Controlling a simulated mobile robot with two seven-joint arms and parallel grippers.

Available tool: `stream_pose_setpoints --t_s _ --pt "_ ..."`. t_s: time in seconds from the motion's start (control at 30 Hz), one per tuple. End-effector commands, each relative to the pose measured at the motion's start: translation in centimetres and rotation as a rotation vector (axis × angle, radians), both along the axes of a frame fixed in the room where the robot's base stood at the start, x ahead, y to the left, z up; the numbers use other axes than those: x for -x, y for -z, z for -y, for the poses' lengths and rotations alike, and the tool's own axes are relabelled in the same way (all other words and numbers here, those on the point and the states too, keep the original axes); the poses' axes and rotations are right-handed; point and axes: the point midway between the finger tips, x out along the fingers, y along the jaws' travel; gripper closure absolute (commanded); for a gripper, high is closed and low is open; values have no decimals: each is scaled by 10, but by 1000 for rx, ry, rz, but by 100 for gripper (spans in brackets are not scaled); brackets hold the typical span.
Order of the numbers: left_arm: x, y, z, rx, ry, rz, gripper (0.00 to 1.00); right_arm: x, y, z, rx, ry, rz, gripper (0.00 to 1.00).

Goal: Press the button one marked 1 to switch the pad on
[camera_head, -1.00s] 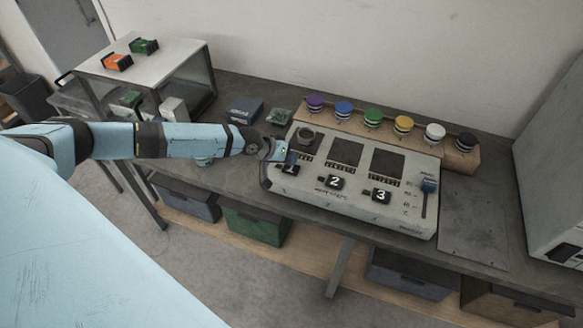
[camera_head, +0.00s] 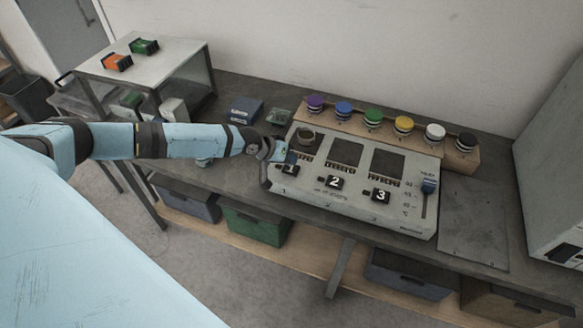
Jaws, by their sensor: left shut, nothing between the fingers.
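The grey control unit (camera_head: 310,187) stands on the workbench. It has three dark pads and three black buttons along its front. Button one, marked 1 (camera_head: 290,170), is at the left, partly covered by my left gripper. My left gripper (camera_head: 287,160) is shut and empty, with its tip at or just above button one; I cannot tell whether it touches. Button 2 (camera_head: 335,182) and button 3 (camera_head: 381,196) are uncovered. My right gripper is not in view.
A wooden rack (camera_head: 388,131) with several coloured knobs stands behind the unit. A blue box (camera_head: 245,110) lies to its left. A slider (camera_head: 428,187) is at the unit's right end. A bare metal plate (camera_head: 474,230) lies further right.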

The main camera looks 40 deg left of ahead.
Motion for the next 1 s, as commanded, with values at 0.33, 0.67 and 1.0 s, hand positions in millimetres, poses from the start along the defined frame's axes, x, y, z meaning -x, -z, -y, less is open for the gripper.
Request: stream_pose_setpoints --t_s 0.33,0.67,1.0 --pt "0 0 0 0 0 0 100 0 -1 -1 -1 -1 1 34" --pt "0 4 0 0 0 0 100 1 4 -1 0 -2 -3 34" --pt "0 9 0 0 0 0 100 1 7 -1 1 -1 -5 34"
